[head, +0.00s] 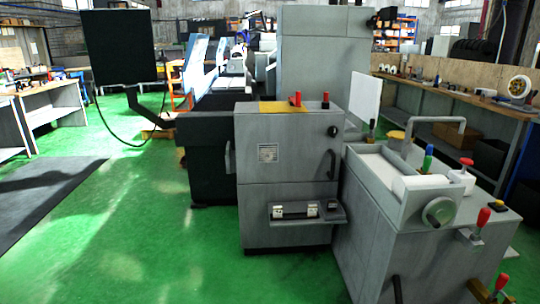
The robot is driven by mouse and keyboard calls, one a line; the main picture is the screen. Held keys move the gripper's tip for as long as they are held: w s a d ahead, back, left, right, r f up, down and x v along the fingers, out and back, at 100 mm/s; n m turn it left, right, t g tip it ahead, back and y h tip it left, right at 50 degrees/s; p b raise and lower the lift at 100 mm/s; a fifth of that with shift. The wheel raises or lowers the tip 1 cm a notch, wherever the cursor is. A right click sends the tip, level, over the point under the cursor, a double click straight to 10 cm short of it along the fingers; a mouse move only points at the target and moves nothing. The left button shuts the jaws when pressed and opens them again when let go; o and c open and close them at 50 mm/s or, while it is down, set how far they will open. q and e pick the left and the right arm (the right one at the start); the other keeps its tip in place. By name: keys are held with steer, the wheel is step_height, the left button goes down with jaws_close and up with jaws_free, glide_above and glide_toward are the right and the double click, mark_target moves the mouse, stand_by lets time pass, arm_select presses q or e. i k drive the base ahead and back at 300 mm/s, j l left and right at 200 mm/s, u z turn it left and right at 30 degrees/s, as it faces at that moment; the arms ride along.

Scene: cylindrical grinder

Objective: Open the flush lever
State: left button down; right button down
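The cylindrical grinder (285,175) stands ahead of me, a grey machine with several levers. On the right grey unit (375,235), a red-handled lever (481,221) sticks up at the right front, and another red-handled lever (499,286) with a brass base shows at the bottom right. A lever with a green and blue handle (427,160) stands upright beside the white trough. No label tells me which one is the flush lever. Neither of my grippers is in view.
A handwheel (438,212) and a red knob (466,162) are on the right unit. A black screen (119,46) hangs on an arm at the left. Workbenches line both sides. The green floor (150,230) is clear at front left, with a dark mat (45,195).

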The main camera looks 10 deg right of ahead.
mark_target(426, 164)
steer(key=i+z, duration=0.3)
steer(key=i, duration=0.85)
steer(key=i+z, duration=0.25)
steer(key=i, duration=0.55)
steer(key=i+j+z, duration=0.25)
steer(key=i, duration=0.5)
steer(key=l+u, duration=0.1)
steer(key=u, duration=5.9)
